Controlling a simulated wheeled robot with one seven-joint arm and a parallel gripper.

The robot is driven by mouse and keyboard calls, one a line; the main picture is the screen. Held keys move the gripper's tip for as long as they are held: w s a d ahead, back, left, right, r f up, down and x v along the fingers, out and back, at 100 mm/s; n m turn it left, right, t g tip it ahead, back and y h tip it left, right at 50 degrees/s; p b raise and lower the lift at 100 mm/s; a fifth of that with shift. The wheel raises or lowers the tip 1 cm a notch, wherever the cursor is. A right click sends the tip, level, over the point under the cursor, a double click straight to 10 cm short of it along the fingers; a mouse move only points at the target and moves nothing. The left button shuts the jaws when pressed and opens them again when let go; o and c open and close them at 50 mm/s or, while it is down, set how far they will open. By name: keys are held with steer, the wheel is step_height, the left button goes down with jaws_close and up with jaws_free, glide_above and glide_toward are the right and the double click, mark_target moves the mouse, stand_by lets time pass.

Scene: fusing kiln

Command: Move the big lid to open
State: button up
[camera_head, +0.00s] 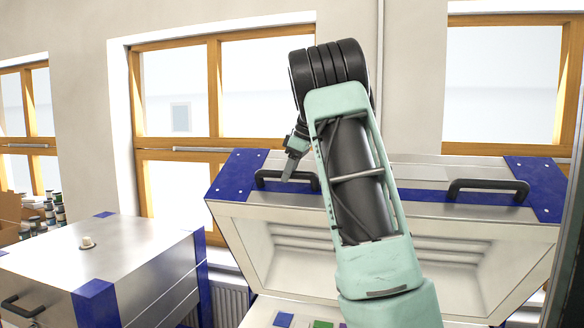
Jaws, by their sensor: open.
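The big lid (425,206) of the kiln is raised and tilted, with its pale hollow underside facing me. It has blue corner plates and two black handles along its upper edge. The left handle (268,175) is partly behind my arm; the right handle (488,186) is in clear view. My gripper (290,168) is open beside the left handle, overlapping it in the picture. I cannot tell whether it touches the handle. Only part of the gripper shows, and my arm hides the lid's middle.
Below the lid, blue (284,319) and green (322,324) pieces show in the pale kiln interior. A smaller closed metal kiln (130,252) with blue corners stands at left. Several jars (45,213) are at the far left. Wood-framed windows line the wall behind.

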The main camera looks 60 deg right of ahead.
steer(key=b+v, duration=0.1)
steer(key=v, duration=1.6)
steer(key=shift+r, duration=0.2)
steer(key=shift+s+a, duration=0.1)
